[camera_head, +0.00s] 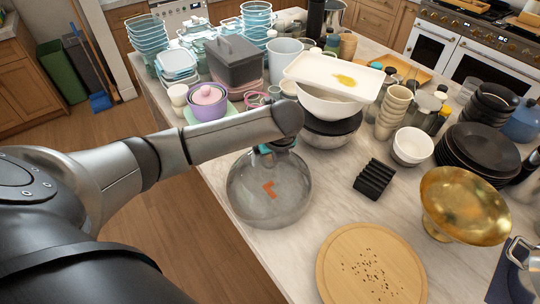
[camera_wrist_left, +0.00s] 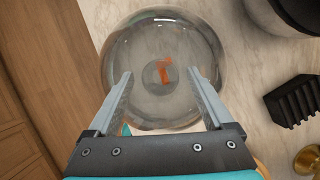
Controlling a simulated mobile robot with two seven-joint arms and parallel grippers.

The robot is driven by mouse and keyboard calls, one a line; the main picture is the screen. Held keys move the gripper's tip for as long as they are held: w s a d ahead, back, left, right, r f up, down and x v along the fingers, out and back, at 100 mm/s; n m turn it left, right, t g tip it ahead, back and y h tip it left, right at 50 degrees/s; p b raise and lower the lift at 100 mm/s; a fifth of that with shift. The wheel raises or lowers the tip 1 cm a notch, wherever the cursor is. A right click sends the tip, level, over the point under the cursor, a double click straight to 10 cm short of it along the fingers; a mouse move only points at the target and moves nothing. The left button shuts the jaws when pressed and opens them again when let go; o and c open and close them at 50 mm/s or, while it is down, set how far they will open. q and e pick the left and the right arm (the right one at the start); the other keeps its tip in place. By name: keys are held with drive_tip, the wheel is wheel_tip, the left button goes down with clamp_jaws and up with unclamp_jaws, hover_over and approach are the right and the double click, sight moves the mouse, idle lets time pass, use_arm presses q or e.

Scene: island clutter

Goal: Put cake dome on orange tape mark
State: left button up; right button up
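The clear glass cake dome (camera_head: 250,208) is at the near left edge of the island counter, and it also fills the upper middle of the left wrist view (camera_wrist_left: 205,45). The orange tape mark (camera_head: 270,190) shows through the glass, inside the dome's outline; it also shows in the left wrist view (camera_wrist_left: 164,75). The dome looks upright and appears to rest on the counter. My left gripper (camera_wrist_left: 159,78) is directly above the dome, fingers wide apart with a visible gap around its round knob. In the head view the wrist hides most of it. My right gripper is not in view.
A round wooden board (camera_head: 335,285) with crumbs, a black slatted rack (camera_head: 374,179) and a gold bowl (camera_head: 463,205) stand to the right. Counter between dome and rack is clear.

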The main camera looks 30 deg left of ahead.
use_arm(q)
drive_tip(key=shift+r, duration=0.1)
drive_tip(key=shift+r, duration=0.3)
drive_tip(key=v, duration=1.1)
drive_tip(key=shift+d+r+p, duration=0.2)
drive_tip(key=shift+p, duration=0.15)
